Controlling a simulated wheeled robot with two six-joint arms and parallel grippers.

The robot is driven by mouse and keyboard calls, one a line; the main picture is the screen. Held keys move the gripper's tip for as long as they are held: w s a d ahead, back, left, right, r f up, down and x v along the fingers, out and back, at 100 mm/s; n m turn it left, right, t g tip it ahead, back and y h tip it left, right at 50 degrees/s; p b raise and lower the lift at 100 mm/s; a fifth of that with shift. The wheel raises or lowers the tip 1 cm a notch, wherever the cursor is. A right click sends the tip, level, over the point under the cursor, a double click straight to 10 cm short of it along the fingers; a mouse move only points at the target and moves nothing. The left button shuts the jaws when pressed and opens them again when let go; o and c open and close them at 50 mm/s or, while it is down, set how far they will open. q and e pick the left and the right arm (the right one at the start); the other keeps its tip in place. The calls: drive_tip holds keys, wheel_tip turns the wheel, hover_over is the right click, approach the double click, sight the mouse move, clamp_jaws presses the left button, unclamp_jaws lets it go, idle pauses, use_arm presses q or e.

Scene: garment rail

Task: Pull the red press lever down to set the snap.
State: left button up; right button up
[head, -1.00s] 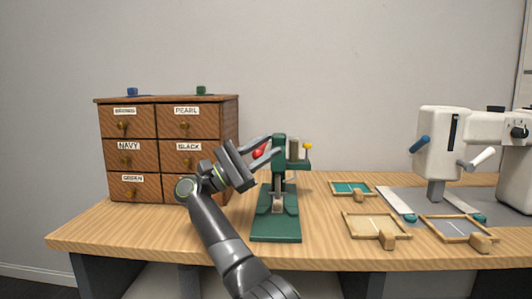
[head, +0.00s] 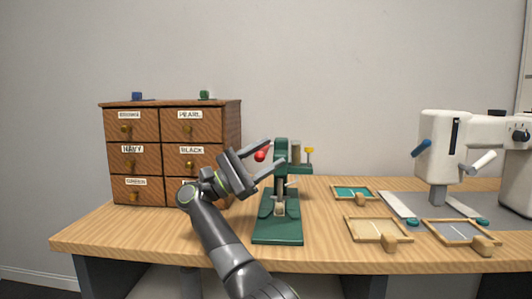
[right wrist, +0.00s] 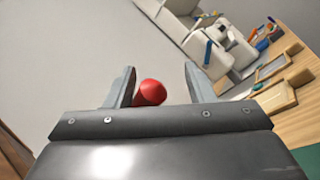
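The green snap press (head: 281,200) stands upright on the table. Its red lever knob (head: 260,156) is up at the left of the press head. My right gripper (head: 276,151) is open, with its fingers either side of the knob. In the right wrist view the red knob (right wrist: 151,92) shows between the fingertips (right wrist: 160,82), close beside the left finger; whether they touch is unclear. The lever's shaft is mostly hidden. My left gripper is not in view.
A wooden drawer cabinet (head: 173,153) stands left of the press. Wooden frames (head: 378,231) lie to the right, before a white machine (head: 440,150). The wooden table (head: 320,252) is clear along its front.

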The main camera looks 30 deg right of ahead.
drive_tip(key=shift+w+d+f, duration=0.15)
drive_tip(key=shift+f, duration=0.15)
drive_tip(key=v, duration=0.7)
drive_tip(key=shift+a+p, duration=0.3)
drive_tip(key=shift+p, duration=0.1)
